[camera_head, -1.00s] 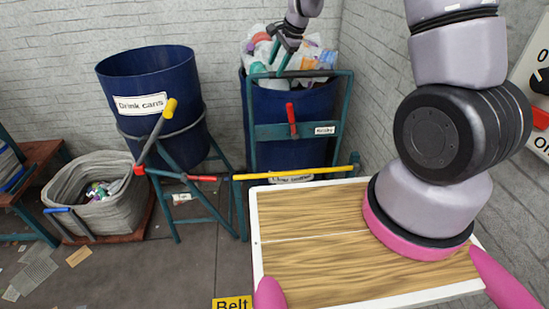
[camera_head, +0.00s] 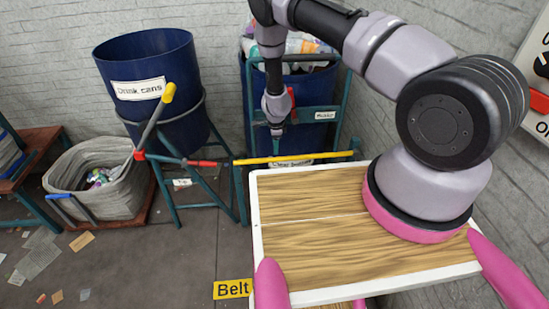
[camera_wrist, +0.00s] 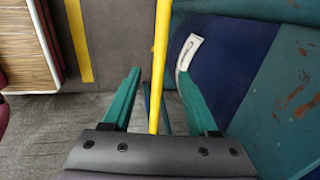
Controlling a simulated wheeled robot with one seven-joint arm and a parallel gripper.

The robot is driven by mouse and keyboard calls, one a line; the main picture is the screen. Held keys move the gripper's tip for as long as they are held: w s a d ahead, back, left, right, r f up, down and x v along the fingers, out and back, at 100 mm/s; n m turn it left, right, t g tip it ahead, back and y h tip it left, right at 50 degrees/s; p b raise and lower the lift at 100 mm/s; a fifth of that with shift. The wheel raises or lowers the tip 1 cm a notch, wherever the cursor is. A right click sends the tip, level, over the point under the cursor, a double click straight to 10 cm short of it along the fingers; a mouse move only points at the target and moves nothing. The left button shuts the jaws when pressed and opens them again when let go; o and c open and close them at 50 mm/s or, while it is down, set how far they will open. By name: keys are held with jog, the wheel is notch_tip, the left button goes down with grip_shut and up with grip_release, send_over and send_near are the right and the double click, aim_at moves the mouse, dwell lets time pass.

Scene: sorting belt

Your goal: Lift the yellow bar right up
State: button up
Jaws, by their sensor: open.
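The yellow bar (camera_head: 300,157) runs roughly level in front of the right blue barrel, from a red joint on its left to a teal post on its right. In the wrist view the yellow bar (camera_wrist: 159,60) passes lengthwise between the two teal fingers of my gripper (camera_wrist: 158,85). The fingers are apart, with a gap on both sides of the bar. In the head view my gripper (camera_head: 276,142) points down just above the bar's middle. Whether the fingertips reach below the bar is hard to tell.
A blue barrel labelled "Drink cans" (camera_head: 150,95) and a grey basket (camera_head: 95,180) stand to the left. A red handle (camera_head: 291,97) is close to my gripper on the right barrel's teal frame. A wooden-topped board (camera_head: 310,200) lies in front. A yellow "Belt" sign (camera_head: 232,289) shows low.

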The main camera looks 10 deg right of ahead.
aim_at(274, 158)
jog(key=f, duration=0.3)
jog(key=w+f, duration=0.1)
jog(key=f, duration=0.5)
jog(key=shift+w+f, duration=0.15)
jog(key=shift+w, duration=0.25)
grip_shut()
dwell(0.9)
